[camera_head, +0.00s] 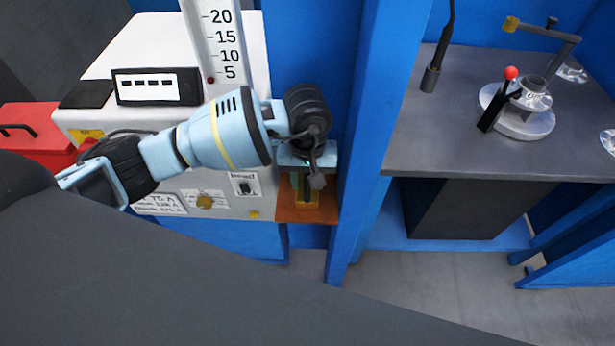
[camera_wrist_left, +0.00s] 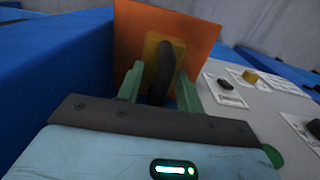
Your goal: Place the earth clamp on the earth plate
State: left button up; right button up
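The earth plate (camera_head: 322,213) is an orange-brown plate low on the front of the white machine; it also shows in the left wrist view (camera_wrist_left: 207,40). The earth clamp, a yellow piece with a dark handle (camera_wrist_left: 165,62), is against the plate in the left wrist view. Contact behind the clamp is hidden. My right gripper is out of view.
The white machine (camera_head: 146,42) with knobs and labels stands beside the plate. A blue post (camera_head: 385,90) rises close on the right. A grey table (camera_head: 435,125) beyond holds a fixture with a red knob (camera_head: 511,73). A red box (camera_head: 30,135) is far left.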

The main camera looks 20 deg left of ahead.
pick_arm(q)
notch_tip(320, 180, up, 12)
jog(key=shift+r, duration=0.2)
dwell(0.5)
dwell(0.5)
